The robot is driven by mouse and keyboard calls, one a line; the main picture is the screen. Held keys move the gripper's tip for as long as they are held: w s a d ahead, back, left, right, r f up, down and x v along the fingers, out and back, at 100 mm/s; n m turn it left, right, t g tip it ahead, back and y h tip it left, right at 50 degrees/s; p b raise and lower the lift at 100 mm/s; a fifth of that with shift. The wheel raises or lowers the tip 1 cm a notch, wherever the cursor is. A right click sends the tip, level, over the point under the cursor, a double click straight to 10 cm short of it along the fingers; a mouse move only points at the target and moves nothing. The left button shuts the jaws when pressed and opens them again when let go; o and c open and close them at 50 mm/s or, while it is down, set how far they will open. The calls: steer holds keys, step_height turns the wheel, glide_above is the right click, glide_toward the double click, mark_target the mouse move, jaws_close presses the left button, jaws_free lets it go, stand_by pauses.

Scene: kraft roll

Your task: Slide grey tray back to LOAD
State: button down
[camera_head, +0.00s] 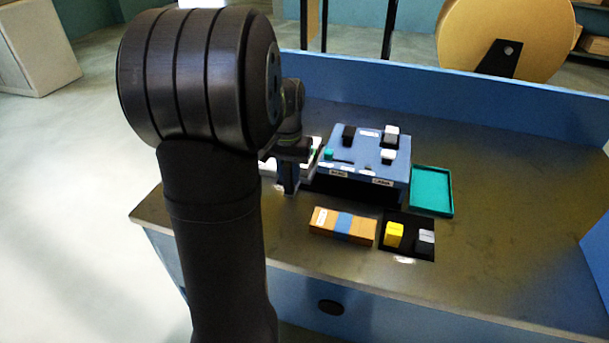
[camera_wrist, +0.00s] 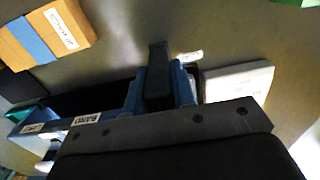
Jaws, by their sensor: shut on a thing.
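My gripper (camera_head: 289,183) is low at the left front of the blue fixture (camera_head: 368,156). In the wrist view my gripper (camera_wrist: 158,92) is shut, its blue fingers on either side of a dark handle-like block (camera_wrist: 158,70). A pale grey, flat piece, which looks like the grey tray (camera_wrist: 238,82), lies right beside the fingers there. In the head view the tray (camera_head: 314,155) is mostly hidden behind my gripper and arm. I cannot tell how the handle joins the tray. A small pale mark (camera_wrist: 190,56), too blurred to read, lies near the handle.
The fixture carries small black, white and teal parts and labels. A teal tray (camera_head: 432,190) stands right of it. In front lie a wooden box with a blue band (camera_head: 342,226) and a black recess (camera_head: 411,246) with a yellow block (camera_head: 393,234) and grey block. The right tabletop is clear.

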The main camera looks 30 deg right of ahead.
steer(key=shift+w+a, duration=0.25)
steer(key=shift+w, duration=0.05)
steer(key=shift+r, duration=0.1)
steer(key=c, duration=1.2)
jaws_free()
steer(key=shift+w+a, duration=0.1)
step_height(320, 180, up, 17)
steer(key=shift+r, duration=0.15)
step_height(320, 180, down, 18)
steer(key=shift+r, duration=0.25)
